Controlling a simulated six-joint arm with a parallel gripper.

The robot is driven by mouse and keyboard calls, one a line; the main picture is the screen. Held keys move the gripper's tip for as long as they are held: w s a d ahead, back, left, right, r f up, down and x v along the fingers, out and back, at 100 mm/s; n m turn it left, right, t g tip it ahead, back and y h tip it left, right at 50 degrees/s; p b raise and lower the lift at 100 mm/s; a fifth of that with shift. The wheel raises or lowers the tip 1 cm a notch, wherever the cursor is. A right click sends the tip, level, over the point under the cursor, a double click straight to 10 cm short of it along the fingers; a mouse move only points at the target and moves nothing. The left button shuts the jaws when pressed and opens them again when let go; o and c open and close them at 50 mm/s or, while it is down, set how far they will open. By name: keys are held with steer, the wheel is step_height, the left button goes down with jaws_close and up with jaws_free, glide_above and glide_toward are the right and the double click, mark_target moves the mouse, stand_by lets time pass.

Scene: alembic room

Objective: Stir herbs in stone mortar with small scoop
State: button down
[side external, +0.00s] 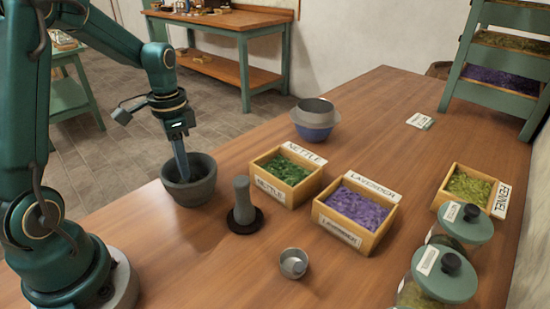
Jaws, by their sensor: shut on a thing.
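The dark stone mortar (190,190) stands near the table's left edge. My gripper (178,134) is above it, pointing down, shut on a slim grey piece that I take to be the handle of the small scoop (181,160). This piece slants down into the mortar's mouth. Its lower end is hidden inside the bowl, and so are any herbs there.
A grey pestle (242,198) stands on a dark disc right of the mortar. A small metal cup (293,263), the nettle box (288,174), lavender box (356,209), fennel box (466,188), a sieve bowl (315,118) and lidded jars (440,276) stand further right.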

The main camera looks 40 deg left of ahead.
steer(key=shift+d, duration=0.1)
steer(key=shift+r, duration=4.55)
